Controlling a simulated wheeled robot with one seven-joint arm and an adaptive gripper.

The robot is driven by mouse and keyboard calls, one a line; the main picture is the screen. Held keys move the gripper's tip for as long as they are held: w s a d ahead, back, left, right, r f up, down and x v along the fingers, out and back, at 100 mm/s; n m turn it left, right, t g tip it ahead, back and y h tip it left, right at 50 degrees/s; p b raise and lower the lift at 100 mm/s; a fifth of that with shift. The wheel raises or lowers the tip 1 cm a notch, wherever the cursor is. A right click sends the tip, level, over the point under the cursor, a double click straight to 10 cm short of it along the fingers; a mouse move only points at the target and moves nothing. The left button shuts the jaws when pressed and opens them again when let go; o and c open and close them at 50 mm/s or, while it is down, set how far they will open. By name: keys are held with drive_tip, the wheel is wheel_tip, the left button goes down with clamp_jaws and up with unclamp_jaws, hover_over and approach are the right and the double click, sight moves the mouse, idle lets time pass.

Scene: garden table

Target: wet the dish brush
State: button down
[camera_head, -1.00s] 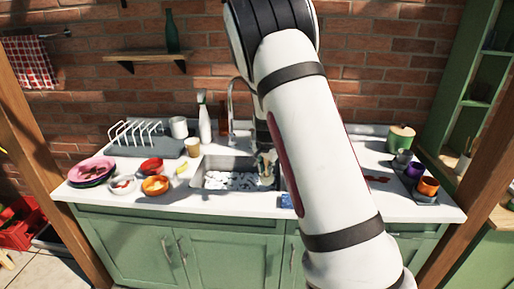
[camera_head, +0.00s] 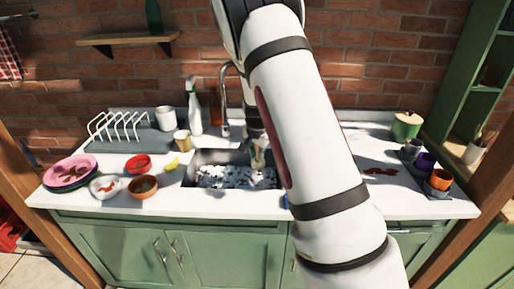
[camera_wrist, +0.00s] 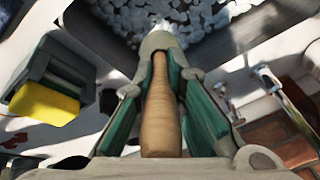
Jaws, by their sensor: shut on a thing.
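My gripper (camera_wrist: 160,95) is shut on the wooden handle of the dish brush (camera_wrist: 160,120) in the wrist view. The brush's far end is hidden or hard to make out beyond the fingers. The sink (camera_head: 203,157) lies below, with white foam-like lumps (camera_head: 225,177) in it; these also show at the top of the wrist view (camera_wrist: 190,20). In the head view my gripper (camera_head: 258,158) is small, over the right part of the sink. I cannot tell whether the brush touches the lumps. The tap (camera_head: 224,105) rises behind the sink.
A spray bottle (camera_head: 194,110), a cup (camera_head: 183,140) and a dish rack (camera_head: 122,137) stand left of the tap. Bowls (camera_head: 143,187) and stacked plates (camera_head: 70,172) are at left. Cups (camera_head: 438,180) stand at right. A yellow block (camera_wrist: 45,103) shows beside a dark holder.

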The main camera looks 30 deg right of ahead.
wheel_tip(320, 180, down, 12)
drive_tip(key=b, duration=0.3)
drive_tip(key=shift+f+b, duration=0.15)
drive_tip(key=shift+b, duration=0.2)
idle(0.4)
idle(0.9)
drive_tip(key=shift+r+p, duration=2.15)
drive_tip(key=shift+r, duration=5.35)
